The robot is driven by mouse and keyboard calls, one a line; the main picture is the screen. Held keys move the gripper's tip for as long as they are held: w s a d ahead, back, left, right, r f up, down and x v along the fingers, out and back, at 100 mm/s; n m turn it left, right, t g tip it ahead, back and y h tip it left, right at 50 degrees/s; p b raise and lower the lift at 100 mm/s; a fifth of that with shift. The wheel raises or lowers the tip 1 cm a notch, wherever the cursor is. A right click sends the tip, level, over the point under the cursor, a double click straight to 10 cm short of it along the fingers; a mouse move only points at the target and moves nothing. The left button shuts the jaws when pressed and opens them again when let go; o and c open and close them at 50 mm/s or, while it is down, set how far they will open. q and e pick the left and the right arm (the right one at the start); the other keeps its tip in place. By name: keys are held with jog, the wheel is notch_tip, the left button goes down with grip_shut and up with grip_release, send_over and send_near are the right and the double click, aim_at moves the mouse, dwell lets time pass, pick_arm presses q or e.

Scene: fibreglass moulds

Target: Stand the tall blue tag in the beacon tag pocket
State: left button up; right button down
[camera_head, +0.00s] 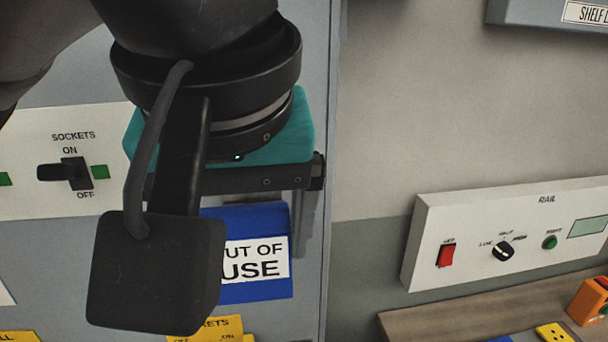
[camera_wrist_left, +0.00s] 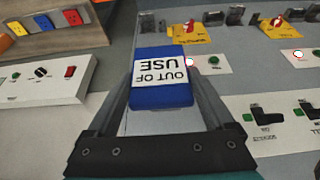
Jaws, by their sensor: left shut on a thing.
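The blue tag (camera_head: 268,292) has a white label that reads "OUT OF USE" in the head view, its left part hidden by the camera on my left wrist. It also shows in the wrist view (camera_wrist_left: 160,98), with the lettering upside down. My left gripper (camera_head: 256,235) is shut on the tag, with a finger along each side of it in the wrist view (camera_wrist_left: 163,85). It holds the tag in front of the grey cabinet; I cannot tell how far apart they are. I cannot make out the beacon tag pocket. My right gripper is not in view.
A grey cabinet (camera_head: 312,290) carries a SOCKETS panel (camera_head: 25,140) with a black ON/OFF handle and yellow labels below. A white RAIL panel (camera_head: 420,245) is on the wall at right, above a wooden shelf (camera_head: 450,320). A SHELF sign is at top right. The wall between is bare.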

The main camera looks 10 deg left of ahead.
pick_arm(q)
jog(key=w+a+f+p, duration=0.1)
jog(key=w, duration=0.4)
jog(key=w+a+f+p, duration=0.1)
jog(key=w+a, duration=0.1)
jog(key=w, duration=0.4)
jog(key=w+a+f+p, duration=0.1)
jog(key=w+a+p, duration=0.1)
jog(key=w, duration=0.4)
jog(key=shift+f, duration=0.2)
jog(key=shift+f, duration=0.2)
jog(key=o, duration=1.1)
jog(key=shift+c, duration=0.2)
jog(key=shift+r, duration=0.15)
